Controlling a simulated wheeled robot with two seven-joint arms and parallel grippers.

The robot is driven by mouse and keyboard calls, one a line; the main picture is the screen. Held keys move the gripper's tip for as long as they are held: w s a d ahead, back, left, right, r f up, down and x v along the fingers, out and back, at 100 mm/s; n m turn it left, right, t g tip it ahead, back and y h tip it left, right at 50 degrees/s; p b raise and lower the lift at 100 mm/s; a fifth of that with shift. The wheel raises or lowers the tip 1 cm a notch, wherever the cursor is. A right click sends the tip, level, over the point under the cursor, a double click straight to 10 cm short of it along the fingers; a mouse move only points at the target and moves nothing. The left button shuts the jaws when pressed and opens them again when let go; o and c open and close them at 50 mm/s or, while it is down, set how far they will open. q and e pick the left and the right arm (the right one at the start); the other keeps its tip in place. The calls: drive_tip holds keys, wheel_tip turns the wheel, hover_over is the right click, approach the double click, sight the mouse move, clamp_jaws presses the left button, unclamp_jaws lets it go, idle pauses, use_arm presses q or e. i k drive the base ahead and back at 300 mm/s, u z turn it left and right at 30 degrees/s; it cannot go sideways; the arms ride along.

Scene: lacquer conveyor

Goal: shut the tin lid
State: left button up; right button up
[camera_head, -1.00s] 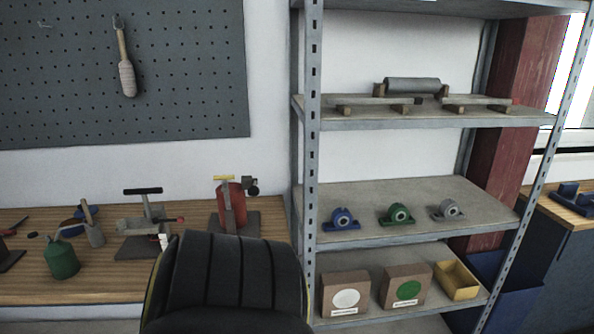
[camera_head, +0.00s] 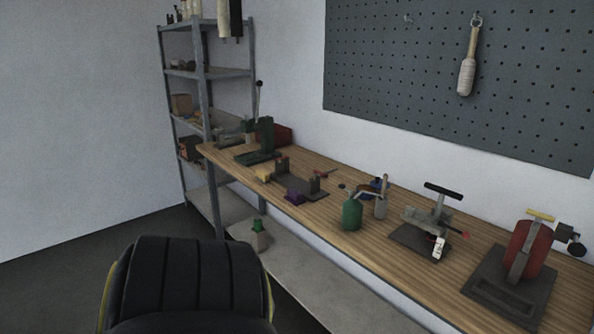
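I cannot make out a tin with a lid in this view. Whether either has a lid that opens is too small to tell. Neither of my grippers is in view.
The bench also holds a red cylinder on a dark base (camera_head: 527,250), a grey clamp-like device with a black bar (camera_head: 428,222), a small purple block (camera_head: 294,196) and a dark green machine (camera_head: 262,138). A metal shelf (camera_head: 203,100) stands at the far end. Dark floor at left is clear.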

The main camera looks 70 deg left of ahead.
sight(376, 184)
drive_tip(key=u, duration=2.1)
